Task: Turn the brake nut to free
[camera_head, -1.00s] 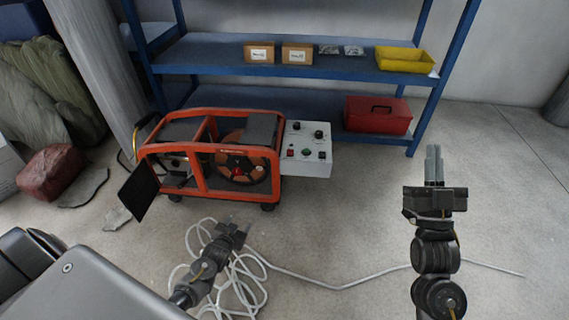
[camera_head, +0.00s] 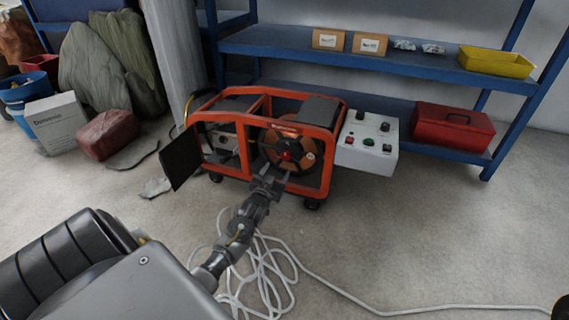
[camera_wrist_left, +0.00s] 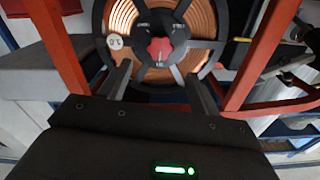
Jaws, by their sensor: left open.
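The brake nut (camera_wrist_left: 159,50) is a red lobed knob at the centre of a reel wound with copper-coloured wire (camera_wrist_left: 122,18). It also shows in the head view (camera_head: 287,155), on the reel inside the orange-framed machine (camera_head: 197,122). In the head view my left gripper (camera_head: 268,180) is in front of the reel, apart from the nut. My right gripper is out of view.
A white control box (camera_head: 368,146) adjoins the machine's right side, and a black panel (camera_head: 181,157) sticks out at its left. Orange frame bars flank the reel. A white cable (camera_head: 330,288) lies coiled on the floor. A blue shelf (camera_head: 290,43) stands behind.

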